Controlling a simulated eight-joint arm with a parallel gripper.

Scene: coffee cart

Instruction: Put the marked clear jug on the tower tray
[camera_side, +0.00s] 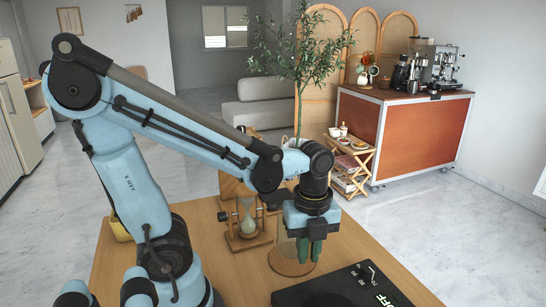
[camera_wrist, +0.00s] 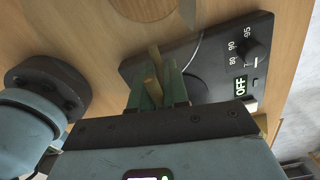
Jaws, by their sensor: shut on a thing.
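My gripper (camera_side: 309,250), with green fingers, points down over the wooden table. It is shut on what looks like the clear jug (camera_side: 284,244), whose faint see-through wall shows beside the fingers, above a round wooden disc (camera_side: 289,266). In the wrist view, a tan piece (camera_wrist: 152,85) shows between the green fingers (camera_wrist: 160,90). Its outline is hard to make out, and I cannot tell whether the jug touches the disc. A wooden stand with a glass vessel (camera_side: 248,222) is to the left of my gripper. I cannot tell which surface is the tower tray.
A black scale (camera_side: 340,290) reading OFF lies close to my gripper on the near right; it also shows in the wrist view (camera_wrist: 215,65). A coffee cart (camera_side: 410,135) and small shelf (camera_side: 350,160) stand beyond the table.

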